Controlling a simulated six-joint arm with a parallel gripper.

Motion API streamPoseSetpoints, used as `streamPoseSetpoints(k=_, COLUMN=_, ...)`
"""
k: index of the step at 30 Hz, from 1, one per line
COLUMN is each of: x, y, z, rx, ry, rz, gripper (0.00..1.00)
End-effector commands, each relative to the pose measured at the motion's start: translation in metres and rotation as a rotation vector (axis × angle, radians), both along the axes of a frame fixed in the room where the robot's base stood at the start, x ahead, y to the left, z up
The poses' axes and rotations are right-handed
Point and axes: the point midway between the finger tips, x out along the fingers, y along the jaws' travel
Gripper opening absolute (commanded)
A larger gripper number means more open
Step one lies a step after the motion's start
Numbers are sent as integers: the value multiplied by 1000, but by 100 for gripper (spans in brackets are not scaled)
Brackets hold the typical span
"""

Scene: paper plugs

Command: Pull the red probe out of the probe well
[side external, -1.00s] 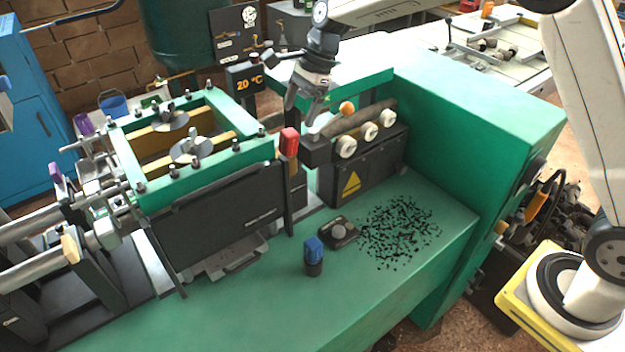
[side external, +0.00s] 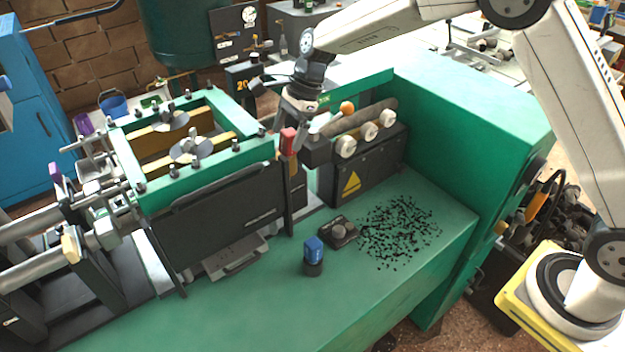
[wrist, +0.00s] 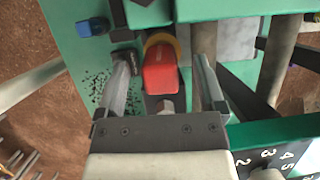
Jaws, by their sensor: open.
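The red probe (side external: 288,141) stands upright at the near right corner of the green-topped frame, above a dark upright post. In the wrist view its red top (wrist: 160,70) shows between the two fingers, with a yellow ring (wrist: 164,40) just beyond it. The probe well itself is mostly hidden. My gripper (side external: 298,127) is open at the probe, pointing downward. In the wrist view my gripper (wrist: 162,66) has one finger on each side of the red top, with a visible gap on both sides. I cannot tell how deep the fingertips reach.
A dark box with white rollers (side external: 368,134) stands close at the right. The green-topped frame (side external: 225,158) is close at the left. On the green bench are a blue-capped plug (side external: 313,251), a small knobbed block (side external: 340,232) and black granules (side external: 398,230).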

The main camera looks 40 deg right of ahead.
Motion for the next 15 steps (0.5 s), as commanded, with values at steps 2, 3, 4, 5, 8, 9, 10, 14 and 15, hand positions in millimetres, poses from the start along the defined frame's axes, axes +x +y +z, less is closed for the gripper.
streamPoseSetpoints(k=2, x=0, y=3, z=-8, rx=0, ry=2, rz=1, gripper=88)
streamPoseSetpoints(k=3, x=0, y=5, z=-11, rx=0, ry=1, rz=0, gripper=88)
streamPoseSetpoints(k=4, x=1, y=6, z=-13, rx=0, ry=1, rz=0, gripper=88)
streamPoseSetpoints(k=5, x=1, y=6, z=-14, rx=1, ry=1, rz=0, gripper=88)
streamPoseSetpoints(k=8, x=1, y=8, z=-18, rx=1, ry=1, rz=0, gripper=88)
streamPoseSetpoints(k=9, x=1, y=8, z=-19, rx=1, ry=0, rz=0, gripper=88)
streamPoseSetpoints(k=10, x=1, y=8, z=-19, rx=1, ry=0, rz=0, gripper=88)
streamPoseSetpoints(k=14, x=1, y=8, z=-19, rx=1, ry=0, rz=0, gripper=88)
streamPoseSetpoints(k=15, x=1, y=8, z=-19, rx=1, ry=0, rz=0, gripper=88)
